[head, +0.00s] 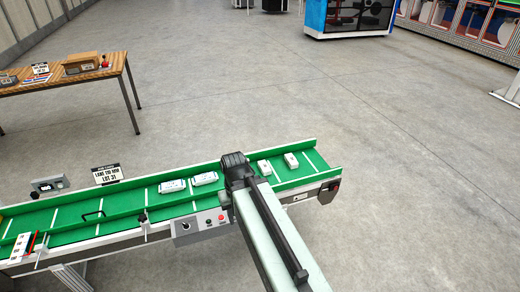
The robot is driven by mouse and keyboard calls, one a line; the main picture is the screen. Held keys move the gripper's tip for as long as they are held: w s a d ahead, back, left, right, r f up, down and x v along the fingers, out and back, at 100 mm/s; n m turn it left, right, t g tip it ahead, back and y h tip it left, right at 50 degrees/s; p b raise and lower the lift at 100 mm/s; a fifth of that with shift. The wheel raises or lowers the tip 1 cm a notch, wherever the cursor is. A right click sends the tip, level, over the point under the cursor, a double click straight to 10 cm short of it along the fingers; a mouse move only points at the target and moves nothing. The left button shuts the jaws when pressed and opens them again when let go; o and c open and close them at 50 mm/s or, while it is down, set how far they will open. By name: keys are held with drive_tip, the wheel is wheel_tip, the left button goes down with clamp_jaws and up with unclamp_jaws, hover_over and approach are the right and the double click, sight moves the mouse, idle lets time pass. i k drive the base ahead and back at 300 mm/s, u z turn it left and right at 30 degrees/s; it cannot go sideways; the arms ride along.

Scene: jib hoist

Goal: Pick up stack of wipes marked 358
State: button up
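Several small white packs lie on the green conveyor belt (120,207). Two lie left of my arm's end, a left pack (172,186) and a pack beside it (205,178). Two more lie to the right, a pack close to the arm (265,168) and one farther right (291,160). They may be stacks of wipes; their markings are too small to read, so I cannot tell which is 358. My arm reaches over the belt from the lower right, with its dark end joint between the two pairs. The gripper fingers are hidden.
Green side walls edge the conveyor. A control box (203,224) sits on its near side, and a sign reading LOT 31 (107,174) stands behind it. A wooden table (112,70) with boxes is at the upper left.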

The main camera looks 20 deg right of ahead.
sight(290, 160)
drive_tip(key=u, duration=0.1)
drive_tip(key=i, duration=1.4)
